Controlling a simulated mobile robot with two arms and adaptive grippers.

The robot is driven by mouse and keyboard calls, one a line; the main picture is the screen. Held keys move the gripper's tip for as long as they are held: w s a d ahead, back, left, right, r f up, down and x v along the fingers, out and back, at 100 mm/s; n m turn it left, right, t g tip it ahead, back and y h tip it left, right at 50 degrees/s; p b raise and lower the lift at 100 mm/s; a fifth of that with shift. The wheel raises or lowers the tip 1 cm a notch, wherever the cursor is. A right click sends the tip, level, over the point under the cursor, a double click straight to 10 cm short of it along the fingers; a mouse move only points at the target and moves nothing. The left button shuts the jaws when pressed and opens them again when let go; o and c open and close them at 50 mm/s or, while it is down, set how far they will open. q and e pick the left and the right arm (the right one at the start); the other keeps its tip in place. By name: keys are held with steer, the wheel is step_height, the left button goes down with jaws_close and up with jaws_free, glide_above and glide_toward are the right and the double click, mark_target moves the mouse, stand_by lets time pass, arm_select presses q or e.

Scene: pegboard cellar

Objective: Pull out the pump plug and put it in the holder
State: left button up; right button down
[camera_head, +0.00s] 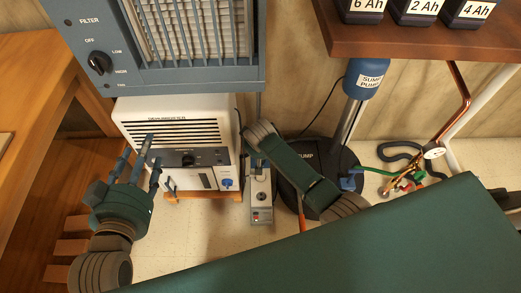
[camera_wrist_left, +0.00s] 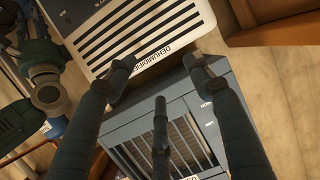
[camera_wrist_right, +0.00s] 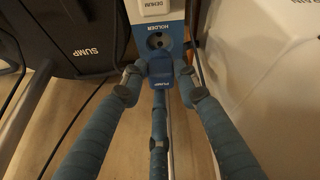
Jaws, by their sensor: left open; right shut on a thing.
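The blue plug marked PUMP (camera_wrist_right: 160,80) is in the right wrist view, between the fingertips of my right gripper (camera_wrist_right: 160,76), which is shut on it. Just above it in that view is the blue holder (camera_wrist_right: 172,30), marked HOLDER, with a dark round opening that looks empty. I cannot tell whether the plug touches anything below it. My left gripper (camera_head: 142,156) is open and empty in front of the white dehumidifier (camera_head: 200,122).
The filter unit (camera_head: 90,62) is at upper left, a wooden shelf (camera_head: 425,42) at upper right. Hoses clutter the right floor.

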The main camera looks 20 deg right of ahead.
stand_by(0.3)
arm_select(q)
steer(key=shift+s+a+f+g+p, duration=0.2)
steer(key=shift+s+f+g, duration=0.2)
steer(key=shift+f, duration=0.35)
steer(key=shift+s+a+f+g+p, duration=0.15)
steer(key=shift+s+f+g, duration=0.2)
steer(key=shift+f, duration=0.4)
steer(key=shift+f, duration=0.1)
steer(key=shift+w+r, duration=0.1)
steer(key=shift+r, duration=0.1)
arm_select(e)
steer(key=shift+f, duration=0.2)
arm_select(q)
steer(key=shift+w+r+t, duration=0.2)
steer(key=shift+r+t, duration=0.05)
steer(key=shift+r, duration=0.1)
arm_select(e)
steer(key=shift+f, duration=0.2)
arm_select(q)
steer(key=shift+d+r, duration=0.1)
steer(key=shift+r, duration=0.05)
arm_select(e)
steer(key=shift+f, duration=0.15)
steer(key=shift+f, duration=0.2)
stand_by(0.3)
